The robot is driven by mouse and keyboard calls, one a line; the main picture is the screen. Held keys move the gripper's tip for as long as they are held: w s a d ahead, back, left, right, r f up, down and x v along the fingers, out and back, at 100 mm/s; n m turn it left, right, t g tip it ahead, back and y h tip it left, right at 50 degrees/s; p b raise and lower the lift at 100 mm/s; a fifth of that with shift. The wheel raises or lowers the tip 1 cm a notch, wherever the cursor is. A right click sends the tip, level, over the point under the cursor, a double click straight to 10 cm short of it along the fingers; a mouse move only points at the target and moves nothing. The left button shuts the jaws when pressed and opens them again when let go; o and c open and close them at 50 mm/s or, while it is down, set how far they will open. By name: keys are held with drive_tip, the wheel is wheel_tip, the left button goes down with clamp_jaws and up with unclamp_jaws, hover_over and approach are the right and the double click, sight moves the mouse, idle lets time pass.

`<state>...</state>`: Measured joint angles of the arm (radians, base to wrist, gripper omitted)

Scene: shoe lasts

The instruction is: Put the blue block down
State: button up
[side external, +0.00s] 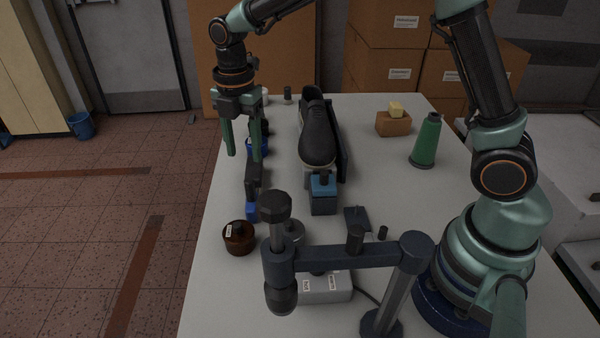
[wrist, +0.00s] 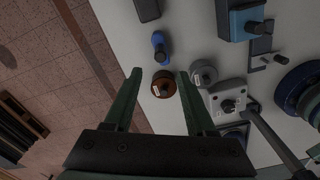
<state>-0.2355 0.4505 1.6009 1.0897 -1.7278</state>
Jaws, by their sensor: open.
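A blue block (side external: 323,196) with a dark knob stands on the table under the toe of a black shoe (side external: 317,135); a blue block with a dark knob also shows at the top right of the wrist view (wrist: 238,22). A smaller blue piece (side external: 252,212) lies near the table's left edge, at the near end of a dark piece (side external: 254,178). My gripper (side external: 244,157) is open, fingers pointing down by the left edge. Nothing shows held between the fingers in the wrist view (wrist: 160,73). Another blue thing (side external: 258,146) is partly hidden behind a finger.
A brown round pot (side external: 239,238) stands near the left edge. A grey box (side external: 325,287) and a dark jointed stand (side external: 345,256) are in front. A green cone (side external: 426,140) and a brown box (side external: 393,124) stand right of the shoe. Bare tabletop lies between.

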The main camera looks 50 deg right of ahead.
drive_tip(key=s+d+r+m+t, duration=0.2)
drive_tip(key=s+d+r+m, duration=0.4)
drive_tip(key=r+m, duration=0.3)
drive_tip(key=s+d+m+t, duration=0.3)
drive_tip(key=s+m, duration=0.6)
drive_tip(key=m, duration=0.4)
drive_tip(key=shift+s+d+r+t, duration=0.25)
drive_tip(key=shift+d+r+t, duration=0.05)
drive_tip(key=shift+d, duration=0.5)
